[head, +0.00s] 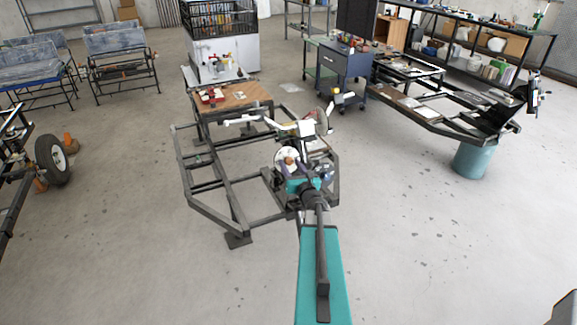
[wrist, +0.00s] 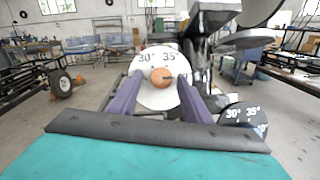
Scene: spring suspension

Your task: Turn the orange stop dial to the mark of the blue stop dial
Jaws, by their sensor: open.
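The orange stop dial (wrist: 161,78) is a round knob on a white scale disc (wrist: 150,95) marked 30° and 35°. A short dark line on the knob seems to point right. A dark scale disc (wrist: 236,108), also marked 30° and 35°, shows at lower right, partly hidden by my gripper. No blue knob is visible on it.
Dark suspension parts rise just right of the white disc. A dark metal frame (head: 215,208) surrounds the work spot. A wheel (head: 52,160) stands at far left, and a blue tool cart (head: 345,70) is behind.

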